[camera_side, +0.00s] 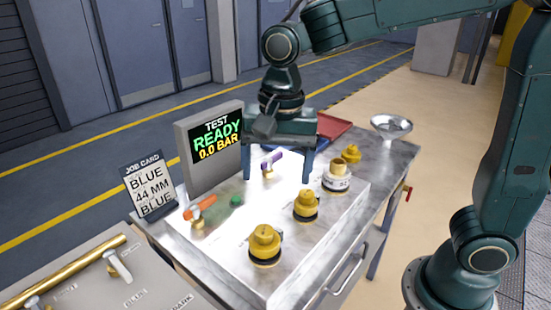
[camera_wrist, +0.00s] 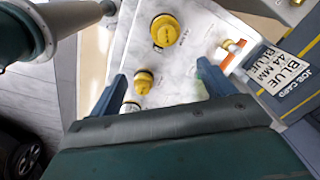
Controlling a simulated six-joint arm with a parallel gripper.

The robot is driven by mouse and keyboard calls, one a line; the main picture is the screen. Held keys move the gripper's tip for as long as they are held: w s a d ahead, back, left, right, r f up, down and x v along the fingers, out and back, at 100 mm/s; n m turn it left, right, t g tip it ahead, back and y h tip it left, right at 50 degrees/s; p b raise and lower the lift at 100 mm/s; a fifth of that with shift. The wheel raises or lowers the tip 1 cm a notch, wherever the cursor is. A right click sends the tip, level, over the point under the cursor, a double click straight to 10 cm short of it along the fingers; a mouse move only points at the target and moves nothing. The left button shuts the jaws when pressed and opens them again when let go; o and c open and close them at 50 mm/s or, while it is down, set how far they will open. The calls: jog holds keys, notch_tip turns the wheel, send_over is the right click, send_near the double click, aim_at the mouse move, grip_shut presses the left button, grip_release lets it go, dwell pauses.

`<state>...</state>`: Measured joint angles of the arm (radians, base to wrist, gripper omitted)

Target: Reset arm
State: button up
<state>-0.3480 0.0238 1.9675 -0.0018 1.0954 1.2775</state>
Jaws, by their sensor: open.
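My gripper (camera_side: 278,180) hangs over the back of the white fill panel (camera_side: 235,240), fingers pointing down and apart, with nothing between them. In the wrist view its two blue fingers (camera_wrist: 162,72) are spread above the panel. Yellow caps stand on the panel: one at the front (camera_side: 265,245) and one behind it (camera_side: 306,206). A white labelled neck (camera_side: 337,177) with a yellowish top stands further back. Two valves show, one with an orange handle (camera_side: 200,207) and one with a purple handle (camera_side: 272,160). A green knob (camera_side: 236,201) sits between them.
A screen (camera_side: 215,138) reads "TEST READY 0.0 BAR". The job card (camera_side: 150,185) reads "BLUE 44 MM BLUE". A loose yellow cap (camera_side: 351,153), a metal funnel (camera_side: 391,126) and a red tray (camera_side: 332,127) are at the back. A brass pipe (camera_side: 65,272) lies front left.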

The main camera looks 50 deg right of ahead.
jog(key=s+d+r+n+t, duration=0.2)
jog(key=s+d+n+t, duration=0.3)
jog(key=s+d+n, duration=0.5)
jog(key=s+d, duration=0.1)
jog(key=s, duration=0.3)
jog(key=shift+s+d+n, duration=0.3)
jog(key=shift+s+d, duration=0.05)
jog(key=shift+d, duration=0.05)
